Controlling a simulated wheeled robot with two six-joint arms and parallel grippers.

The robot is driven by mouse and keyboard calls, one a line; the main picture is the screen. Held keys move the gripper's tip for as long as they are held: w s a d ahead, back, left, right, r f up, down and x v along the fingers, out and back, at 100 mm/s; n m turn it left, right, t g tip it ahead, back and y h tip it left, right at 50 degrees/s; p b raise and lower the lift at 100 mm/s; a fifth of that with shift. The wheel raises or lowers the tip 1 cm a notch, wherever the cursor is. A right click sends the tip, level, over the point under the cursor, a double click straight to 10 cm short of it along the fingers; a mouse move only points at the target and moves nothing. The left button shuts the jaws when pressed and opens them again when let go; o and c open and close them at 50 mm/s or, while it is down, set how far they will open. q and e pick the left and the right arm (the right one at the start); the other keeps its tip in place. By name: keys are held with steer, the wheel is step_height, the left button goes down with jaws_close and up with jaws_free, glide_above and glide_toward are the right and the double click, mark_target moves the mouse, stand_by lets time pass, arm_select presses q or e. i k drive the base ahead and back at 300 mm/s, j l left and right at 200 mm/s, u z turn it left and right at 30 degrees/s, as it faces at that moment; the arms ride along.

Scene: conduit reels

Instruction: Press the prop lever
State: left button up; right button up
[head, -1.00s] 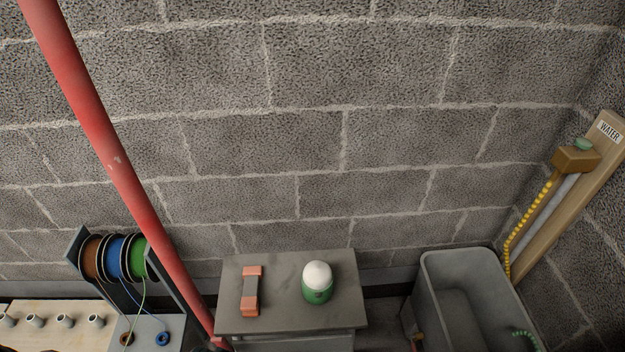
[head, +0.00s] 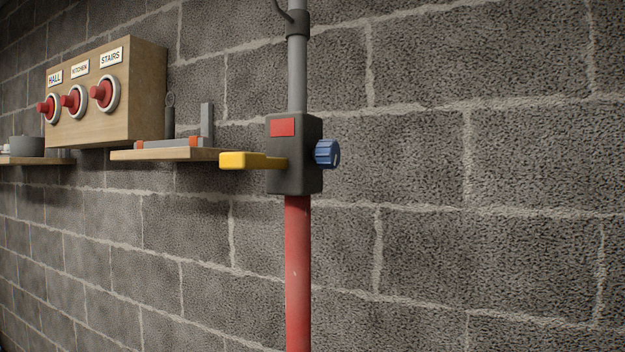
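A vertical prop stands before the block wall, with a red lower tube (head: 298,270) and a grey upper tube (head: 297,75). A dark box (head: 294,160) with a red label joins the two tubes. The yellow prop lever (head: 250,161) sticks out level from the left side of the box. A blue ribbed knob (head: 327,154) is on the right side of the box. Neither gripper is in view, and nothing touches the lever.
A wooden panel (head: 145,90) with red buttons marked HALL, KITCHEN and STAIRS is on the wall at left. Below it a wooden shelf (head: 125,155) holds tools, its right end close behind the lever. Right of the prop is bare wall.

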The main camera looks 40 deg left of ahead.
mark_target(237, 160)
steer(key=j+u, duration=0.25)
steer(key=j, duration=0.4)
steer(key=j+u, duration=0.25)
steer(key=j, duration=0.4)
steer(key=i, duration=0.05)
